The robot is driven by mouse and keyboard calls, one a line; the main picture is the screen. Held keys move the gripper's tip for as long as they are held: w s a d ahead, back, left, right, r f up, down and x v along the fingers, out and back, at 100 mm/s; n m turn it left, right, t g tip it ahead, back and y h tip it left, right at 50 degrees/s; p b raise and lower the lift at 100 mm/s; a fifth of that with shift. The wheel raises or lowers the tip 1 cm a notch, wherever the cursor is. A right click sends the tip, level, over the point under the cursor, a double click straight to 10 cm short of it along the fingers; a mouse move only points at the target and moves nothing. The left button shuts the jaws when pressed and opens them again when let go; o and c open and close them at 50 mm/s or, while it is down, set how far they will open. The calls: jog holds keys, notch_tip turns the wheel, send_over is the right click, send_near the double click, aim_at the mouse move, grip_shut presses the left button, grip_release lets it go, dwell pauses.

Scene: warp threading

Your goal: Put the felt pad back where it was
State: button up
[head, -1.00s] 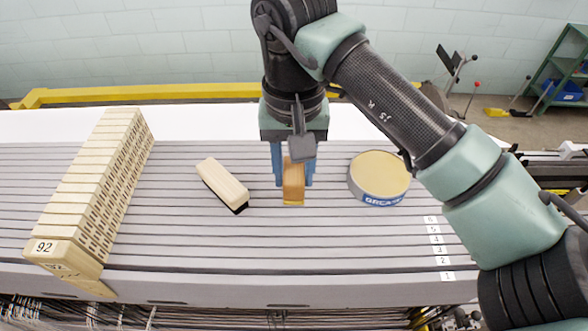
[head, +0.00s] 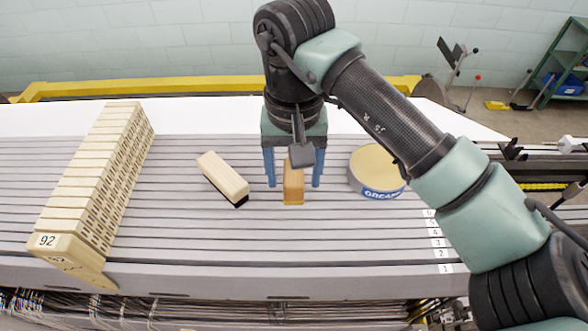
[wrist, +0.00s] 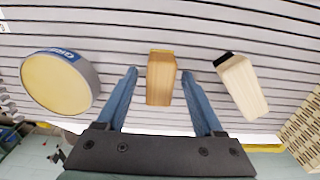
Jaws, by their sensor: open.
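A brown wooden block (head: 293,186) with a yellowish lower edge stands on the grey slatted surface (head: 330,235). My gripper (head: 294,184) is open, with one blue finger on each side of this block and a gap on both sides. The wrist view also shows the block (wrist: 160,78) between the spread fingers. A pale wooden block (head: 224,177) with a black, felt-like underside lies at an angle to the left, apart from my gripper; it is at the right in the wrist view (wrist: 242,86). I cannot tell for certain which block is the felt pad.
A round tin (head: 377,172) with a blue "GREASE" label stands right of my gripper. A long row of pale slotted blocks (head: 95,190), marked 92, is at the left. Number labels (head: 438,241) sit at the right front. The front middle of the slats is clear.

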aim_at(294, 173)
jog(key=shift+r, duration=0.1)
jog(key=shift+r+p, duration=0.2)
jog(key=shift+p, duration=0.15)
notch_tip(294, 173, up, 12)
jog(key=b, duration=0.3)
jog(key=shift+b, duration=0.35)
jog(key=shift+f, duration=0.15)
